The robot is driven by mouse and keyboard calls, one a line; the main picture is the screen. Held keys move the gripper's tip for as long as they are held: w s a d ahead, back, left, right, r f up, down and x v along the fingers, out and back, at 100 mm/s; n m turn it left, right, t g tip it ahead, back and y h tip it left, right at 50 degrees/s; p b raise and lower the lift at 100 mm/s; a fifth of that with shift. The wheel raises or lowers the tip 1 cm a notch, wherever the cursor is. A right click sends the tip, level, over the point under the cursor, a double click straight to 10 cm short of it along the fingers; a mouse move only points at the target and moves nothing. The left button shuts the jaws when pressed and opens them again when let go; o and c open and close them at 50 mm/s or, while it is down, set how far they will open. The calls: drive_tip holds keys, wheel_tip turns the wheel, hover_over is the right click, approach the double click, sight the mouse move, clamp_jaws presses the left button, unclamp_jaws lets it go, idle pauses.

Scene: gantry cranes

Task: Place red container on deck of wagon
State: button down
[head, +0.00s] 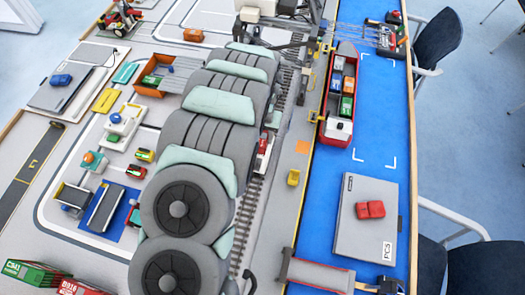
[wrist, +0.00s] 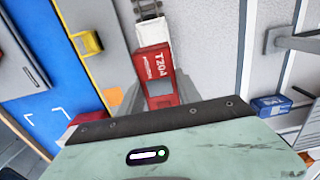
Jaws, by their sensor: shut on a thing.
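My gripper (wrist: 157,98) shows in the wrist view below the dark edge of my wrist, its grey fingers partly cut off by it. It is shut on a red container (wrist: 163,101), of which only a small part shows. Just beyond is a red and white rail vehicle (wrist: 155,66) with white lettering, standing on the track. Its red and white body also shows in the head view (head: 263,150), beside my arm. The wagon deck is mostly hidden under my gripper, so I cannot tell whether the container touches it. My arm hides the gripper in the head view.
A red ship (head: 340,105) with coloured containers lies on the blue water strip. A grey case (head: 366,240) carries another red block (head: 370,209). A yellow block (head: 293,177) stands beside the rails (head: 246,205). Several model vehicles and trays fill the left side.

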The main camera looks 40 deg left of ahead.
sight(263, 135)
drive_tip(key=shift+w+f, duration=0.1)
drive_tip(key=shift+f, duration=3.6)
drive_tip(key=shift+f, duration=0.2)
drive_tip(key=c, duration=0.8)
unclamp_jaws()
drive_tip(key=shift+c, duration=0.2)
wheel_tip(263, 135, up, 12)
drive_tip(key=shift+r+p, duration=0.2)
drive_tip(key=shift+p, duration=0.6)
